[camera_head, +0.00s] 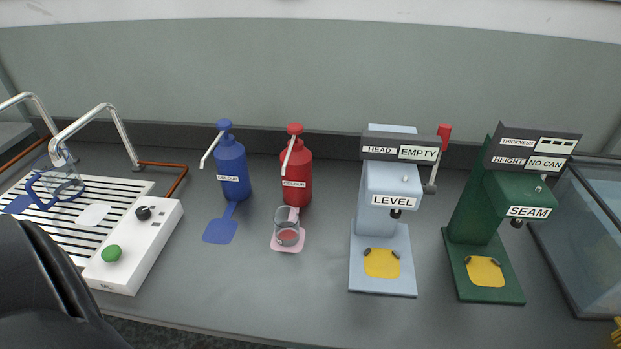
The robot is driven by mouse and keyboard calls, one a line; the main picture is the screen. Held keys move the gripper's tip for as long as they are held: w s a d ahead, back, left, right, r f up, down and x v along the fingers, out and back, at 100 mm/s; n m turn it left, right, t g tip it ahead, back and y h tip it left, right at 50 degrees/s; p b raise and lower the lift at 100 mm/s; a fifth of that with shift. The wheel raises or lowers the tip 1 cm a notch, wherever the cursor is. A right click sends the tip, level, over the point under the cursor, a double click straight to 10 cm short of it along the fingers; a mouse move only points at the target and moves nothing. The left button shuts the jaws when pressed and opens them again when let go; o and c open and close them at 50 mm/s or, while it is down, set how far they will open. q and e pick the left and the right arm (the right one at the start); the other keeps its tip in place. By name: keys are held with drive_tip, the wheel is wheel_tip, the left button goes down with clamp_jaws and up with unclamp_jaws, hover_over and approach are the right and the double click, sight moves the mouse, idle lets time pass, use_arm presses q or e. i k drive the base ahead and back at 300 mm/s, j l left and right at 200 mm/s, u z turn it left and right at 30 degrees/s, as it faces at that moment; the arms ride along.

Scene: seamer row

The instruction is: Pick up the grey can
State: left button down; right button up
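A small grey can (287,239) stands upright on the pink pad (276,249) in front of the red pump bottle. Something reddish shows inside it or through its wall; I cannot tell which. No gripper is at the can. A dark rounded part of my own body fills the lower left corner.
A blue pump bottle (231,172) and red pump bottle (297,176) stand behind the pads. The light blue LEVEL machine (386,200) and green SEAM machine (474,215) stand right. A slatted white tap unit (142,245) with a clear, blue-handled jug (66,184) is left. The front counter is clear.

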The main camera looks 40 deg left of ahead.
sight(286, 219)
drive_tip(key=u, duration=1.35)
